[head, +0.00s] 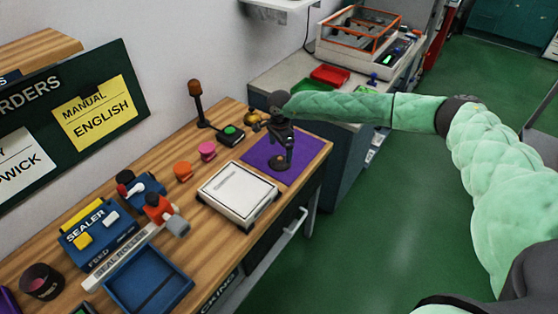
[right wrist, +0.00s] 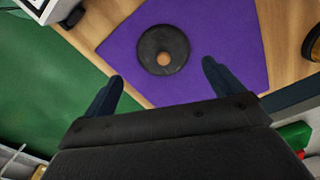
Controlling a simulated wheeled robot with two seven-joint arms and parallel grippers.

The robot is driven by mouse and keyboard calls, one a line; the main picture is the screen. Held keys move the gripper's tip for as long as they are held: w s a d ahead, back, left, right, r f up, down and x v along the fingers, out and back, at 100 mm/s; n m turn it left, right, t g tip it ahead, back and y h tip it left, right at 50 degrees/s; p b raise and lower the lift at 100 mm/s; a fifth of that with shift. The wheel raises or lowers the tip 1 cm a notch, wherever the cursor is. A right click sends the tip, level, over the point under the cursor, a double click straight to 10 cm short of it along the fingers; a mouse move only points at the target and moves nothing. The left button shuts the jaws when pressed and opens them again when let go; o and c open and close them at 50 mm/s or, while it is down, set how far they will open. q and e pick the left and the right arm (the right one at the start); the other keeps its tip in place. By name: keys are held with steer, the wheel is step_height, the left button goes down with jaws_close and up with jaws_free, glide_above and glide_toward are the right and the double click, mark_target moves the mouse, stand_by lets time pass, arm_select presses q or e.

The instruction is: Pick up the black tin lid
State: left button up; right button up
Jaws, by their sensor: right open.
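The black tin lid is a dark round disc with a tan spot at its centre. It lies on the purple mat (head: 260,150), and in the right wrist view the lid (right wrist: 163,50) shows whole. In the head view the lid (head: 279,163) is partly hidden by my gripper. My right gripper (head: 281,160) is above the mat, over the lid. In the right wrist view the right gripper (right wrist: 160,80) has its fingers wide apart and empty, with the lid ahead between their lines. My left gripper is not in view.
A white scale (head: 238,193) stands beside the mat. A lamp post (head: 197,100) and a black box with a green button (head: 231,134) stand behind. Orange and pink pieces, a blue sealer (head: 98,238) and a blue tray (head: 148,280) are to the left.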

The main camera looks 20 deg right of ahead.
mark_target(280, 158)
steer(key=shift+w+f, duration=0.2)
steer(key=shift+f, duration=0.55)
steer(key=shift+w+f, duration=0.15)
steer(key=shift+f, duration=2.05)
steer(key=c, duration=1.3)
steer(key=shift+s, duration=0.2)
steer(key=shift+c, duration=0.5)
